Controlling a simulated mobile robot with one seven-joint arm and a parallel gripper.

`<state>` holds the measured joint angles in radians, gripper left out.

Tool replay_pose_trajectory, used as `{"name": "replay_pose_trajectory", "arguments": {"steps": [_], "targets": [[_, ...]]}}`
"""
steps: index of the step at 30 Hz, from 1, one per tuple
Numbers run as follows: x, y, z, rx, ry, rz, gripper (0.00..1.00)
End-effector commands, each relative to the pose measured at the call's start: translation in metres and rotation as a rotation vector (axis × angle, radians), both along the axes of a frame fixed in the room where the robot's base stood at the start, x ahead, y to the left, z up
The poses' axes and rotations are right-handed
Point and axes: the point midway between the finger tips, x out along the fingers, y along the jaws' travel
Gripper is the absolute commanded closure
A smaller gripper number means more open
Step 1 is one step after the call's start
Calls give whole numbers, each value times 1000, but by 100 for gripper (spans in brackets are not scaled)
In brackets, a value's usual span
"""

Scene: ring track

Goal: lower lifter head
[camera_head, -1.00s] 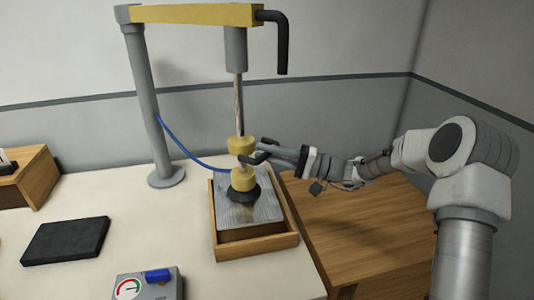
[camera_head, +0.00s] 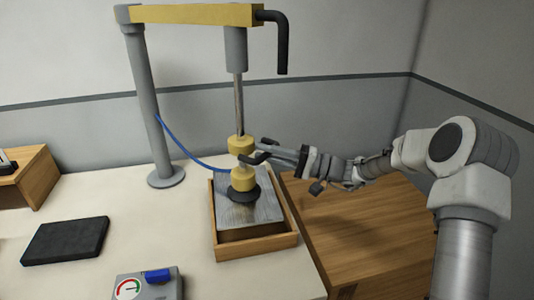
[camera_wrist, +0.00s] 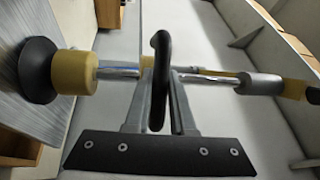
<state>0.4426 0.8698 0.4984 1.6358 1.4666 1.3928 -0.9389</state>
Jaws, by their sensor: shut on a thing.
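The lifter head (camera_head: 244,179) is a yellow body with a black suction cup (camera_head: 243,193) beneath it. It hangs upright on a metal rod from a yellow boom. The cup sits at the top face of a grey metal plate (camera_head: 265,211) and appears to touch it.
The plate lies in a wooden tray (camera_head: 258,246) on the pale table. A grey post (camera_head: 148,100) carries the boom (camera_head: 190,14). A blue hose, a black pad (camera_head: 65,240) and a gauge box (camera_head: 148,285) with a blue switch are to the left. A wooden cabinet (camera_head: 365,230) stands at right.

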Motion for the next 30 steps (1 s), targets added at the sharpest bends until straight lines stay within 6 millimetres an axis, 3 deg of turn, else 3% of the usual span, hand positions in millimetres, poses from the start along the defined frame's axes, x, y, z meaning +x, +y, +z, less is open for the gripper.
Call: {"name": "replay_pose_trajectory", "arguments": {"steps": [8,22,30], "targets": [[0,-1,-11,0,1,-1,100],[0,0,-88,-3,5,1,100],[0,0,-94,-3,3,0,100]]}}
